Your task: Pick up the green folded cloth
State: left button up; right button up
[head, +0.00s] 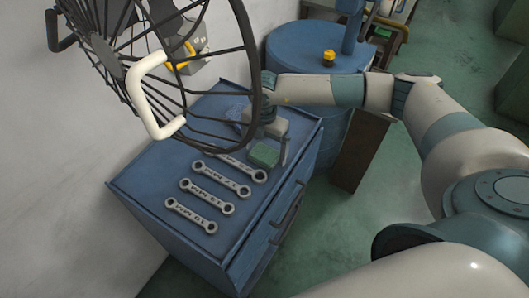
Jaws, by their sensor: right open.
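The green folded cloth (264,154) is a small green block-like bundle near the right edge of the blue cabinet top. My right gripper (271,148) reaches in from the right and points down over the cloth. Its fingers are apart, one on the far left side and one at the right of the cloth. I cannot tell whether they touch it. The wire guard partly hides the wrist and the left finger. My left gripper is not in view.
The blue cabinet (150,190) carries several wrenches (191,215) left of and below the cloth. A dark wire guard with a white handle (150,95) stands in front of the cabinet top. A blue drum (310,50) stands behind my right arm.

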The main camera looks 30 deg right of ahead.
aim_at(266, 153)
dwell(0.4)
jog(key=c, duration=1.1)
jog(key=shift+c, duration=0.2)
jog(key=shift+w+r+b, duration=0.1)
jog(key=shift+r+b, duration=0.3)
jog(key=r, duration=0.1)
jog(key=r+b, duration=0.2)
jog(key=shift+d, duration=0.25)
jog(key=s+d+r+b, duration=0.4)
jog(key=s+d+r, duration=0.3)
jog(key=d, duration=0.1)
jog(key=shift+s+d, duration=0.3)
